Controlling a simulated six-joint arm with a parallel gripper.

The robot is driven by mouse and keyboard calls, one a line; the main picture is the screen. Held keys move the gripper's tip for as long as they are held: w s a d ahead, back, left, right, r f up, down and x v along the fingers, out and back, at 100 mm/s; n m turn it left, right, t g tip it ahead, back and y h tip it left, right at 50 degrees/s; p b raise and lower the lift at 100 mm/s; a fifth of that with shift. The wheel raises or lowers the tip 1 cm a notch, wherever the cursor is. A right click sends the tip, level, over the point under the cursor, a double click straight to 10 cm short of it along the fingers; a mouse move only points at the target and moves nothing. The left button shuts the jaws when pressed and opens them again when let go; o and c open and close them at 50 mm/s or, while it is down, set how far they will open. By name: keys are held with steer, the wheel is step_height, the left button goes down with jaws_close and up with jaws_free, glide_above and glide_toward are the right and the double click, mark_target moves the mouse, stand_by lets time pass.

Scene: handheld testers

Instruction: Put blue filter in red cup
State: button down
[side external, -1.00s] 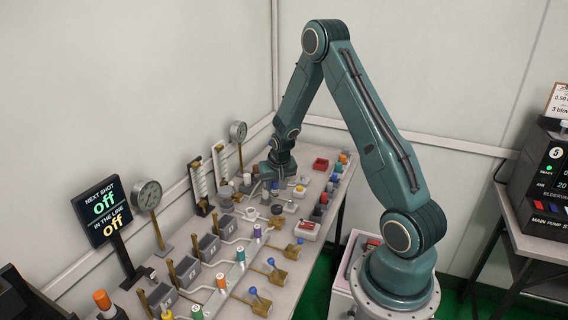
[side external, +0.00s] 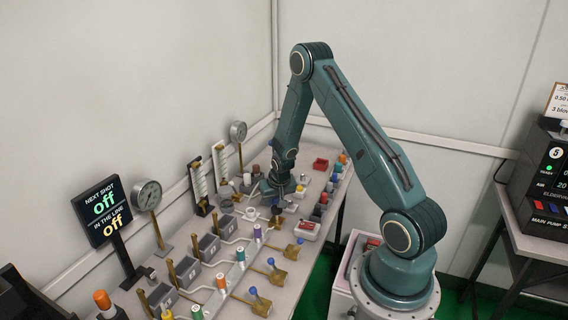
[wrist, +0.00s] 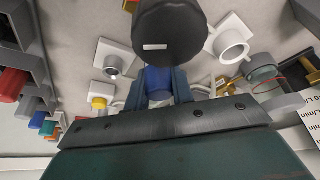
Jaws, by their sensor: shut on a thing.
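My gripper (side external: 278,198) points down low over the middle of the bench, its jaws shut on a blue cylinder, the blue filter (wrist: 159,84). A large black round body (wrist: 170,32) with a white label sits right against the blue part in the wrist view; I cannot tell whether it belongs to the filter. In the side view the held thing shows only as a small dark patch under the jaws. A small red, square-looking holder (side external: 320,164) stands at the back right of the bench, apart from my gripper; I cannot be sure it is the red cup.
A row of coloured pieces (side external: 320,208) runs along the right bench edge. Grey bins (side external: 209,246), gauges (side external: 149,193) and brass valves (side external: 257,301) crowd the left and front.

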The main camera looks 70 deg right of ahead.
steer(key=shift+f, duration=0.15)
steer(key=c, duration=1.2)
jaws_free()
steer(key=shift+v, duration=6.15)
